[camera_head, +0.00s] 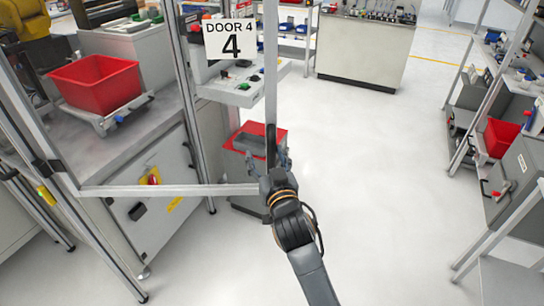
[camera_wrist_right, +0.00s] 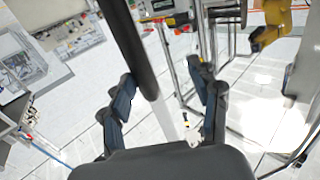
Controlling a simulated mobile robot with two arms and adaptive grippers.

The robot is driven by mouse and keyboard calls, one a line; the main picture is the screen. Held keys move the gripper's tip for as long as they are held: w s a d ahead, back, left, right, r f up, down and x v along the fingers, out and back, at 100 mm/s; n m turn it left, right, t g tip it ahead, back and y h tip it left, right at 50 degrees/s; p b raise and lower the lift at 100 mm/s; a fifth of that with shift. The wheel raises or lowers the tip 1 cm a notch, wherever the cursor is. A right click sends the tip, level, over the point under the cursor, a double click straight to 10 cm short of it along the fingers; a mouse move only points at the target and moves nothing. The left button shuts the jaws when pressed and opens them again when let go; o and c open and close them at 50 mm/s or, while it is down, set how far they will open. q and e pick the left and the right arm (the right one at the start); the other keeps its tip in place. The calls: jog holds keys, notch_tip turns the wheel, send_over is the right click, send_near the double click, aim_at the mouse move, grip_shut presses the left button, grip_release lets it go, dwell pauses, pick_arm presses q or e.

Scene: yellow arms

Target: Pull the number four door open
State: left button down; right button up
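The number four door carries a white sign (camera_head: 231,41) reading "DOOR 4" at the upper left. Its pale metal frame has an upright edge (camera_head: 271,60) and a lower rail (camera_head: 170,190). A black bar handle (camera_head: 271,147) is on the upright edge; it also shows in the right wrist view (camera_wrist_right: 130,45). My right gripper (camera_head: 270,158) is at the lower part of the handle. Contact is not visible. My left gripper is in neither view.
A red bin (camera_head: 97,82) sits on a grey workstation behind the frame at left. Shelving (camera_head: 500,120) stands along the right. The white floor (camera_head: 385,200) between is clear.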

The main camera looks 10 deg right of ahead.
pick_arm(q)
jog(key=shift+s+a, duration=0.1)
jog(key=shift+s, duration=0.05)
pick_arm(e)
jog(key=shift+s+a, duration=0.1)
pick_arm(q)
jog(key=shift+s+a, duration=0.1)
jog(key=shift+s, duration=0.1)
pick_arm(e)
jog(key=shift+s, duration=0.1)
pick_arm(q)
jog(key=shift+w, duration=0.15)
pick_arm(e)
jog(key=s, duration=1.1)
jog(key=shift+s+d, duration=0.4)
